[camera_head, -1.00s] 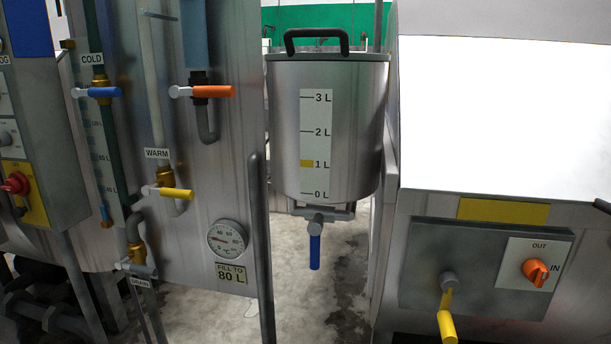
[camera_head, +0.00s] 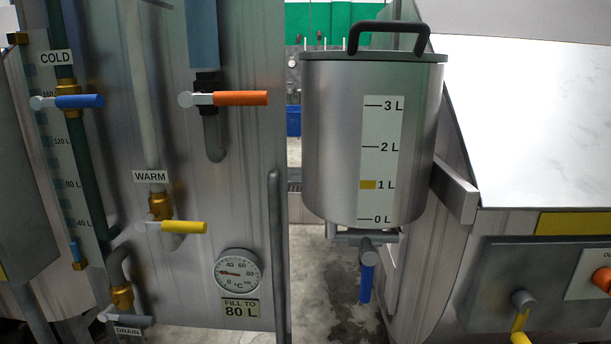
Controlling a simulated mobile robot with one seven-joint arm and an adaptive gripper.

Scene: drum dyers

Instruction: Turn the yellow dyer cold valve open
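The cold valve has a blue lever (camera_head: 79,101) that lies horizontal, pointing right, on a brass body below the COLD label (camera_head: 56,57) at the upper left. The lever crosses the green vertical pipe (camera_head: 88,180). Below and to its right, the warm valve has a yellow lever (camera_head: 184,227), also horizontal, by the WARM label (camera_head: 150,176). My gripper is not in view, so its state and its place relative to the cold valve are hidden.
An orange-handled valve (camera_head: 240,98) and a temperature dial (camera_head: 239,271) are on the steel panel. A steel tank (camera_head: 330,130) with a blue-handled valve (camera_head: 367,277) hangs right of it. A grey drain lever (camera_head: 130,320) is low left. Bare floor shows below the tank.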

